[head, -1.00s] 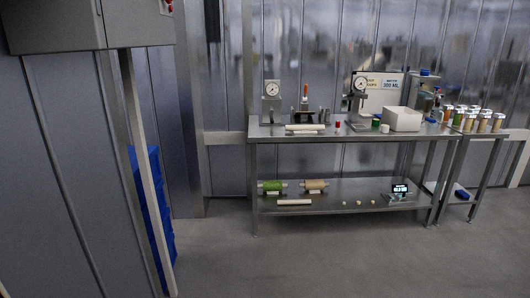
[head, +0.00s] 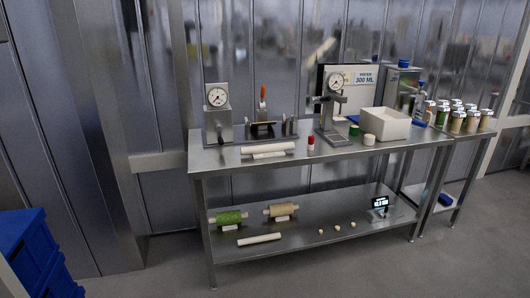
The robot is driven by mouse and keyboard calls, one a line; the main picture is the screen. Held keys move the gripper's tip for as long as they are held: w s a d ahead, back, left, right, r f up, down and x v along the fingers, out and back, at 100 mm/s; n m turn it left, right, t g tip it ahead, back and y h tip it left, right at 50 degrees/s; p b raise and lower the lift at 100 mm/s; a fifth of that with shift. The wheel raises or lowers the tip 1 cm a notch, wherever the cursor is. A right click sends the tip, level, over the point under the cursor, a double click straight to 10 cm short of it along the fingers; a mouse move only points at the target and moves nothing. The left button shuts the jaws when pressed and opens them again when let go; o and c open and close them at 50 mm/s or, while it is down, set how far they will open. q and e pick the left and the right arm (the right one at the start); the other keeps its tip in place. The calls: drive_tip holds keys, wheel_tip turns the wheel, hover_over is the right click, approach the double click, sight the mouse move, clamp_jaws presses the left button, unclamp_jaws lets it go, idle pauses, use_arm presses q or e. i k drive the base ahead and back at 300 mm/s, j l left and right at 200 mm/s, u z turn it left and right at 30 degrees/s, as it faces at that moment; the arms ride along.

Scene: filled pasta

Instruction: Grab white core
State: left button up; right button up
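A white core-like tube (head: 259,239) lies on the lower shelf of the steel table, at its front left. Another white tube (head: 267,147) lies on the table top near the front left edge, with a pale piece under it. The frame does not show which of the two is the task's core. On the lower shelf, a green roll (head: 229,217) and a tan roll (head: 281,210) sit behind the lower tube, with pale ends sticking out. Neither of my grippers is in view.
The steel table (head: 330,152) bears two dial gauges (head: 217,97) (head: 336,82), a white box (head: 386,124) and a red-and-white small container (head: 311,143). Several jars (head: 457,122) stand at the right. Blue crates (head: 27,247) are at lower left. The floor in front is clear.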

sight(277, 147)
drive_tip(key=i+j+z, duration=0.15)
drive_tip(key=i+j, duration=0.3)
drive_tip(key=i+j+z, duration=0.15)
drive_tip(key=i+j, duration=0.25)
drive_tip(key=i+j+z, duration=0.15)
drive_tip(key=i+j, duration=0.2)
drive_tip(key=j, duration=0.25)
